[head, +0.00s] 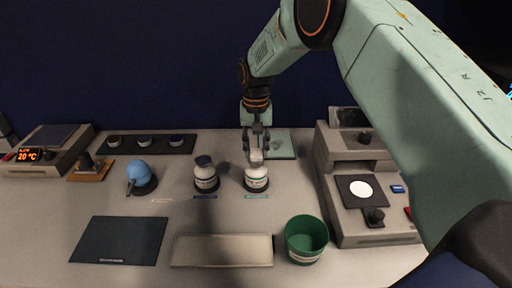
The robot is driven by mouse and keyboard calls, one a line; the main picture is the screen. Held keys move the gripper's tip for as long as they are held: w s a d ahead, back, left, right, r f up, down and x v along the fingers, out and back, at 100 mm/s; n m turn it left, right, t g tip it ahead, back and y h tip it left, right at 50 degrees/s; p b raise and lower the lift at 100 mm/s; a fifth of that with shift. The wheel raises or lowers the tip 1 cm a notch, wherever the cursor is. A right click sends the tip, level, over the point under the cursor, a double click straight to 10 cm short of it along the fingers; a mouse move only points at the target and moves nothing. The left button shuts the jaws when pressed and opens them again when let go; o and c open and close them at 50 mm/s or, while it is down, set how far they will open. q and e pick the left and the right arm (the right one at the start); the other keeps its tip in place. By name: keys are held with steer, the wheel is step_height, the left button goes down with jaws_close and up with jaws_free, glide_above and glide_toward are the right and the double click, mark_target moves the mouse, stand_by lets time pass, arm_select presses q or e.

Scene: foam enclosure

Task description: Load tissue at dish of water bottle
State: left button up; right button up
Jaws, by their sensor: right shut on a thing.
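A white bottle with a teal-marked label (257,178) stands upright on a dark round base right of the middle of the bench. My right gripper (256,157) comes down from above and is shut at the top of this bottle. Its fingers hide the top, so I cannot tell whether they hold a cap or the neck. A second white bottle (206,179) with a dark cap and dark label stands to its left, apart from the gripper. I cannot make out any tissue or a dish for certain. My left gripper is not in view.
A blue bulb-shaped thing (140,175) stands left of the bottles. A green cup (306,238), a pale tray (222,250) and a dark mat (120,240) lie in front. A grey device (378,230) is at right, a heater reading 20 °C (52,140) at left.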

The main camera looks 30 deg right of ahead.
mark_target(256, 151)
steer(key=shift+r+p, duration=2.55)
steer(key=shift+r, duration=0.55)
steer(key=shift+f, duration=0.15)
